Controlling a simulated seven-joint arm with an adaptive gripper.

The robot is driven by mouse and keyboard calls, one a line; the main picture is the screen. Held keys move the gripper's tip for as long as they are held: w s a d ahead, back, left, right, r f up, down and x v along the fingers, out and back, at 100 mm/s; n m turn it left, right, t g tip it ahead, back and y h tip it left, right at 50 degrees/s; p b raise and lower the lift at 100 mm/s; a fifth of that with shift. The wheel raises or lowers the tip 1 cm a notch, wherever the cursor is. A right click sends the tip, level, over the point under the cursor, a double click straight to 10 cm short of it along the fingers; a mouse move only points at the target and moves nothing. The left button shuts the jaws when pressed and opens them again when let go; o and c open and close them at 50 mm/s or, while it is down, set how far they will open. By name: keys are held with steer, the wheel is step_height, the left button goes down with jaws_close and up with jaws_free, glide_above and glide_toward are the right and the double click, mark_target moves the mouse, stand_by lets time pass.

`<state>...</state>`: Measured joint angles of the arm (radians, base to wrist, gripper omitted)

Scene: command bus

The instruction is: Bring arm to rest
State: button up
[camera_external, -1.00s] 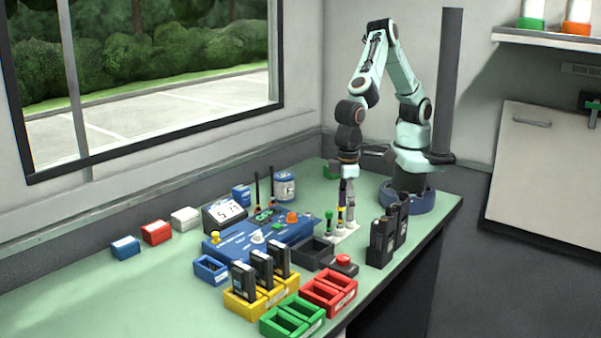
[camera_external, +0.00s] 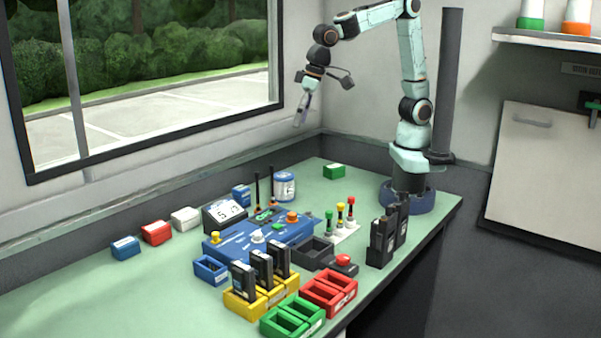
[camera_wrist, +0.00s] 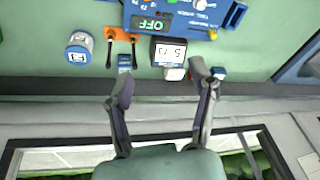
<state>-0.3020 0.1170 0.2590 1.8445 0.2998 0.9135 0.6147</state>
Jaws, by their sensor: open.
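My gripper (camera_external: 303,108) is raised high above the back of the green table, in front of the wall beside the window. It is empty and points downward, clear of everything on the table. In the wrist view my gripper (camera_wrist: 160,88) shows its two fingers spread wide apart with nothing between them. My arm reaches up from its round base at the table's right back corner and bends over to the left.
The green table (camera_external: 105,285) holds a blue console (camera_external: 228,246), a display (camera_external: 224,213), black radios (camera_external: 383,240), a stand with coloured knobs (camera_external: 346,233), and yellow, red (camera_external: 328,291) and green (camera_external: 292,317) bins. A dark pole (camera_external: 447,85) stands beside my arm. The window (camera_external: 150,75) is at left.

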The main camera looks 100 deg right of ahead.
steer(key=s+d+r, duration=0.3)
steer(key=s+d, duration=0.4)
steer(key=d, duration=0.4)
steer(key=s+d+f+n+g, duration=0.1)
steer(key=s+f+n, duration=0.1)
steer(key=s, duration=0.5)
steer(key=s+d+f+n+g, duration=0.1)
steer(key=s+f+n+g, duration=0.1)
steer(key=s+f, duration=0.3)
steer(key=shift+s+d+n+g+y, duration=0.3)
steer(key=shift+s+n+y, duration=0.1)
steer(key=shift+s, duration=0.8)
steer(key=shift+f, duration=0.1)
steer(key=shift+c, duration=0.6)
